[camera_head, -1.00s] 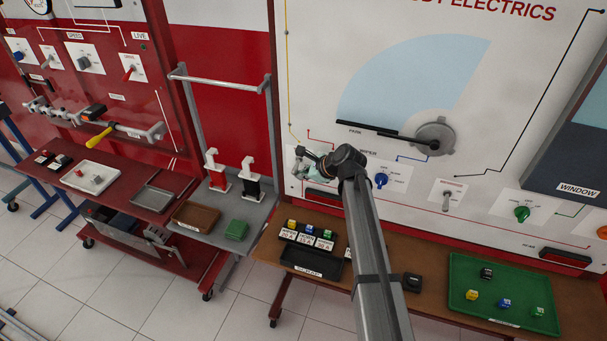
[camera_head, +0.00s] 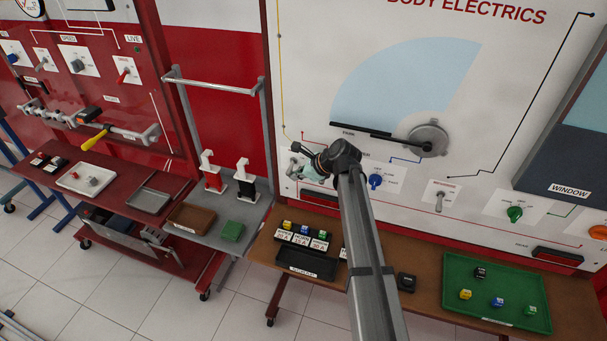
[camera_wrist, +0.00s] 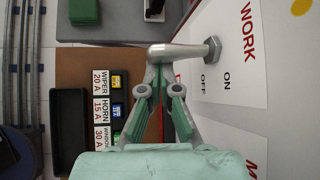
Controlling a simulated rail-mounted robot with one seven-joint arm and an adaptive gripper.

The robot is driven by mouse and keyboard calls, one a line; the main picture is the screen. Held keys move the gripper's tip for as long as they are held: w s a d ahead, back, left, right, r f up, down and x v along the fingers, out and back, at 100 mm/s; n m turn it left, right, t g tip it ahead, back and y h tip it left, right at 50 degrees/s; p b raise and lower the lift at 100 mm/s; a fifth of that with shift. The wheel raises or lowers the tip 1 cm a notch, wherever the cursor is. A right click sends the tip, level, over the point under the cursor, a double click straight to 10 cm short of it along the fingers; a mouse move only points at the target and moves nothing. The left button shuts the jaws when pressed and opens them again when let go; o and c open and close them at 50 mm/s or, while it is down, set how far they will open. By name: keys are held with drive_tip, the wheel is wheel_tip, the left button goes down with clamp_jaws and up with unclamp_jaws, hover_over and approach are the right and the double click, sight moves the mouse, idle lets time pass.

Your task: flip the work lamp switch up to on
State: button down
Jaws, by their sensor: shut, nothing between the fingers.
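The work lamp switch is a metal lever (camera_wrist: 183,51) standing out from a hex nut (camera_wrist: 213,49) on a white plate (camera_wrist: 240,45) marked WORK, ON and OFF. The lever points left in the wrist view, away from the panel; whether it is tilted up or down is hard to tell. My gripper (camera_wrist: 161,76) is shut and empty. Its fingertips are right at the lever's free end, close to or touching it. In the head view my gripper (camera_head: 309,172) is at the left end of the white panel, partly covering the switch plate.
A blue knob (camera_head: 375,181) and another toggle (camera_head: 439,202) are to the right on the panel. Below, the brown bench (camera_head: 427,276) holds labelled fuses (camera_head: 303,235), a black tray (camera_head: 306,263) and a green tray (camera_head: 457,307). A grey side table stands left.

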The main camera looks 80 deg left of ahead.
sight(291, 170)
drive_tip(key=shift+s+r, duration=0.1)
drive_tip(key=shift+r, duration=0.25)
drive_tip(key=shift+d+r, duration=0.15)
drive_tip(key=shift+r, duration=0.3)
drive_tip(key=shift+r+p, duration=0.7)
drive_tip(key=shift+r, duration=0.15)
drive_tip(key=v, duration=1.1)
drive_tip(key=shift+w+d, duration=0.25)
drive_tip(key=shift+w, duration=0.15)
drive_tip(key=shift+r, duration=0.1)
